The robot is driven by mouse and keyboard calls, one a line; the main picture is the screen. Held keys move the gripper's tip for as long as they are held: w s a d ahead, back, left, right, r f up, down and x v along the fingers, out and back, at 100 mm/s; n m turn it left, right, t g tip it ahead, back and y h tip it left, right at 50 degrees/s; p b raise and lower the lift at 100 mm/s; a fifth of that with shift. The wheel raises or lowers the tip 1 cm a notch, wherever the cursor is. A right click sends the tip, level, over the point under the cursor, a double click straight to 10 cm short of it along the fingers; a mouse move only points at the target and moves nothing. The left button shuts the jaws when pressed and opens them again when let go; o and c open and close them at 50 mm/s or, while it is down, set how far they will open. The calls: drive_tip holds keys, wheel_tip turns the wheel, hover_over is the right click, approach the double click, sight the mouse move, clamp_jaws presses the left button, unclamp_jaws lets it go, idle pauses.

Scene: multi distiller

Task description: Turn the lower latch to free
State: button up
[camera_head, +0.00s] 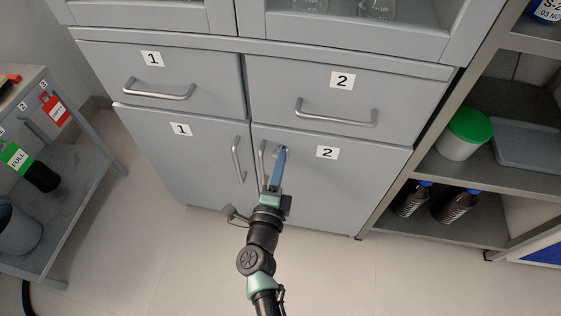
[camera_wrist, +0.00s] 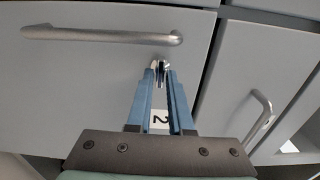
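The lower latch (camera_wrist: 161,65) is a small shiny metal piece on lower door 2 (camera_head: 323,187), close to its upper left corner. In the wrist view it sits right at the tips of my gripper (camera_wrist: 161,72). In the head view my gripper (camera_head: 282,152) points at the top of that door and mostly covers the latch. The two blue fingers have a narrow gap between them, with the latch at its end. I cannot tell whether they grip it or only stand around it. The latch's turn angle is not clear.
Door 2's bar handle (camera_wrist: 100,36) is close beside the fingers. The handle of drawer 2 (camera_head: 337,113) sticks out above, and door 1's handle (camera_head: 238,160) is to the left. An open shelf (camera_head: 452,164) stands right, a cart (camera_head: 75,190) left. The floor in front is clear.

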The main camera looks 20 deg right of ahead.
drive_tip(key=o, duration=0.3)
drive_tip(key=p+v, duration=0.3)
drive_tip(key=v, duration=1)
